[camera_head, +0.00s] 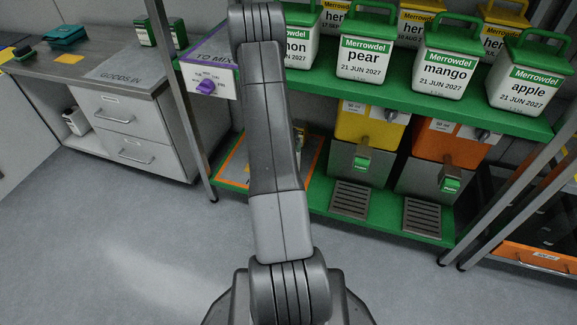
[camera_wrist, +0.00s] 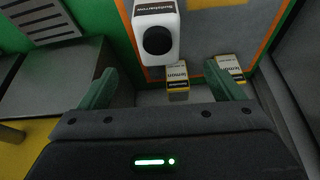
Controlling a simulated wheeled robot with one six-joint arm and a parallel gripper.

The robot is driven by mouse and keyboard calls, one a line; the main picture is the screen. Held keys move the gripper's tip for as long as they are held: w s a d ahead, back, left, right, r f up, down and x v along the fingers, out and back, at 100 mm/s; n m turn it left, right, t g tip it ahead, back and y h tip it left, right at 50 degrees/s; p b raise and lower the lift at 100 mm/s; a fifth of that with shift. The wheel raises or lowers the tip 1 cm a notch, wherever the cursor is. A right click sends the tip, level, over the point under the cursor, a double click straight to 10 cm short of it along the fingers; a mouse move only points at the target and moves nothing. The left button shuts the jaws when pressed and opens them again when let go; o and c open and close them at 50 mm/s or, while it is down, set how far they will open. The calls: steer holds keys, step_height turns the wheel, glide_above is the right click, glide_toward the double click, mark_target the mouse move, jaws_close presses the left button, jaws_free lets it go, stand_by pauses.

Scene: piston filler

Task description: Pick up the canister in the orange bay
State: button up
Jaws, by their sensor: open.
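In the wrist view a white canister (camera_wrist: 142,45) with a large black round cap and a dark label stands at the left side of the orange-outlined bay (camera_wrist: 215,30), overlapping its left line. Two small white and yellow cartons (camera_wrist: 177,77) and (camera_wrist: 229,70), marked "lemon", are close to the bay's near line. My gripper (camera_wrist: 160,85) is open, its two green fingers apart with nothing gripped, on the near side of the canister. In the head view my arm hides most of the orange bay (camera_head: 233,168) on the low green shelf, and the gripper does not show.
White Merrowdel canisters with green lids, such as pear (camera_head: 364,62) and mango (camera_head: 446,70), stand on the upper green shelf (camera_head: 400,95). Yellow (camera_head: 365,125) and orange (camera_head: 450,145) dispensers stand right of the bay. A counter with drawers (camera_head: 130,120) is at left. The floor ahead is clear.

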steer(key=b+x, duration=0.1)
steer(key=x, duration=1.1)
steer(key=shift+f, duration=0.3)
steer(key=shift+d, duration=0.15)
steer(key=shift+c, duration=0.2)
steer(key=shift+w, duration=0.1)
jaws_close()
